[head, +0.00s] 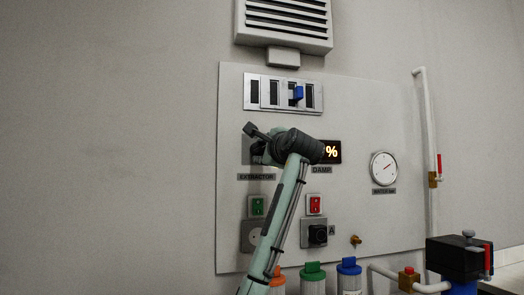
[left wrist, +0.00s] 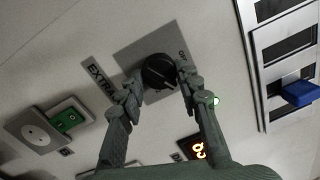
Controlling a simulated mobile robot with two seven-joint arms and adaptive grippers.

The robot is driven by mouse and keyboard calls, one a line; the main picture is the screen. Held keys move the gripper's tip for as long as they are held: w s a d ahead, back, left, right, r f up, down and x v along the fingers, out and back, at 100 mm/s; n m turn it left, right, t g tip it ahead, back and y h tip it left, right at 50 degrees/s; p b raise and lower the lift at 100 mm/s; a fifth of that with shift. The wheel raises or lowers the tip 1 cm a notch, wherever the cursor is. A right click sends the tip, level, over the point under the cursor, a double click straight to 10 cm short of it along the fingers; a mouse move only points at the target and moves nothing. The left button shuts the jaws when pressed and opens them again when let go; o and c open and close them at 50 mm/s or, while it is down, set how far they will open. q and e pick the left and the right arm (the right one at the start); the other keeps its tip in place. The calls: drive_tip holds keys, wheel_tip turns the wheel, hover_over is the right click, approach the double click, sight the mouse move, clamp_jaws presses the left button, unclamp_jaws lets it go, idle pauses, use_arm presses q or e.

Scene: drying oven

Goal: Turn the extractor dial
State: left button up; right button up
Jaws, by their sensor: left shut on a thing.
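The extractor dial is a round black knob (left wrist: 158,72) on a grey square plate (left wrist: 140,48), seen in the left wrist view. In the head view the plate (head: 248,146) shows partly above the EXTRACTOR label (head: 256,177), and the arm hides most of the dial. My left gripper (left wrist: 158,82) is at the dial, with one finger on each side of the knob, shut on it. In the head view the left gripper (head: 256,145) reaches the plate from the right. My right gripper is not in view.
The panel (head: 350,215) also carries a lit display (head: 332,152), a gauge (head: 384,167), a green switch (head: 257,206), a red switch (head: 315,204) and a slotted plate with a blue slider (head: 298,93). A white pipe (head: 427,120) runs at the right. Capped filters (head: 313,271) stand below.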

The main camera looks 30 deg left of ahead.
use_arm(q)
drive_tip(key=o, duration=1.2)
drive_tip(key=shift+c, duration=0.2)
drive_tip(key=v, duration=1.2)
drive_tip(key=shift+f, duration=0.15)
